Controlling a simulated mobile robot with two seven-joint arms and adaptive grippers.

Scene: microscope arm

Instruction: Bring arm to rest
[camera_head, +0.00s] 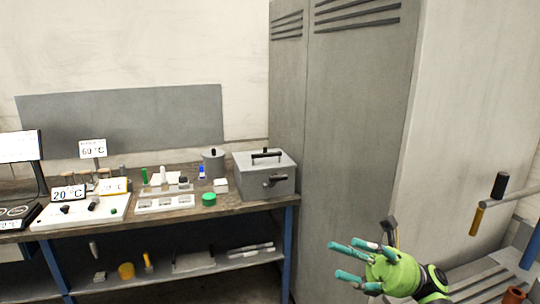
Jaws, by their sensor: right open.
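My right gripper (352,262) is at the lower right of the head view, with teal fingers and a bright green wrist. Its fingers point left and are spread open, with nothing between them. It hangs in front of the tall grey locker, well to the right of the workbench. My left gripper is not in this view. No microscope can be made out in this view.
A workbench (270,206) at left holds a grey box (265,175), a green round lid (209,199), white trays and temperature signs. Its lower shelf carries small items. A tall grey locker (340,130) stands right of it. A slatted surface (480,284) lies at lower right.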

